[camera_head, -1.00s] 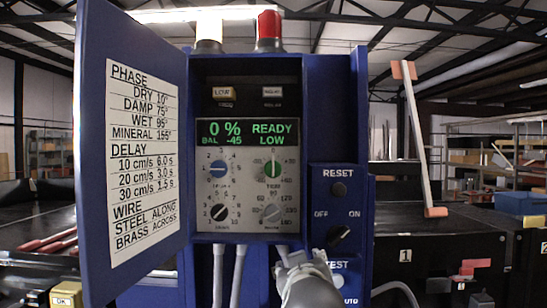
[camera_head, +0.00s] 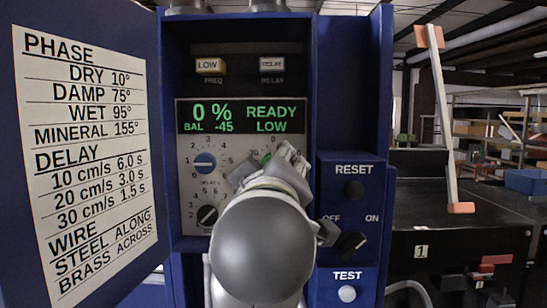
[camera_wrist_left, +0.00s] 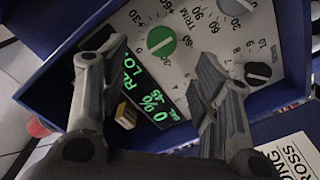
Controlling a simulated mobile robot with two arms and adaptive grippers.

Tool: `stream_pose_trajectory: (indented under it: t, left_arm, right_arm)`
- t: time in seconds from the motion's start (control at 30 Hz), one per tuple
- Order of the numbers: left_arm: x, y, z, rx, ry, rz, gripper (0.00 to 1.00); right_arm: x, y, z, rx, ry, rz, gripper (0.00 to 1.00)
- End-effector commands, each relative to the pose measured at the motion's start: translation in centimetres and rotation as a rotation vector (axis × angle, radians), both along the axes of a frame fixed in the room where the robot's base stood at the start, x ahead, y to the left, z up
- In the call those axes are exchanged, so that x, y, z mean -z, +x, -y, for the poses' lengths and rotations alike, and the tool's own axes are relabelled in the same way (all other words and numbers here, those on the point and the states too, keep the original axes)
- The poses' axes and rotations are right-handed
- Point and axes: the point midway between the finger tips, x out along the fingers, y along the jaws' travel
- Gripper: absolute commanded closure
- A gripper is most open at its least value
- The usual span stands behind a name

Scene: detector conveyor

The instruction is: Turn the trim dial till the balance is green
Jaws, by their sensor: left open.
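The green trim dial (camera_head: 267,157) is at the upper right of the dial panel, mostly hidden behind my left gripper in the head view. In the left wrist view the green dial (camera_wrist_left: 161,41) shows clearly, with a white pointer line. The display (camera_head: 240,115) reads 0 %, BAL -45, READY LOW in green. My left gripper (camera_head: 287,154) is in front of the panel over the dial. In the left wrist view its fingers (camera_wrist_left: 150,68) are apart with nothing between them, and the dial lies beyond their tips. My right gripper is not in view.
The open door (camera_head: 85,150) with a phase chart stands at left. The RESET button (camera_head: 354,190), ON/OFF knob (camera_head: 353,245) and TEST button (camera_head: 347,293) are close at right.

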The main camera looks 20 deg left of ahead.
Motion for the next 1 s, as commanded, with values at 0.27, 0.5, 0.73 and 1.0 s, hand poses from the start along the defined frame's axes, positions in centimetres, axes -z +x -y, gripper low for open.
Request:
stream_pose_trajectory:
  t: [0.27,0.5,0.73,1.0]
  left_arm:
    - [-0.3,5.2,-1.7,-0.006,0.002,-0.007,0.42]
    - [-0.1,7.5,-2.3,-0.004,0.001,-0.003,0.42]
    - [0.1,7.8,-2.3,-0.002,0.000,-0.002,0.42]
    - [0.0,7.8,-2.3,-0.002,0.000,-0.002,0.66]
  right_arm:
    - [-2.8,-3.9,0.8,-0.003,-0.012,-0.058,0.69]
    - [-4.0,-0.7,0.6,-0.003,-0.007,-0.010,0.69]
    - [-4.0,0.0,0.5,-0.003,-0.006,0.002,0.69]
    - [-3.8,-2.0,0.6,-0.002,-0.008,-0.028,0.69]
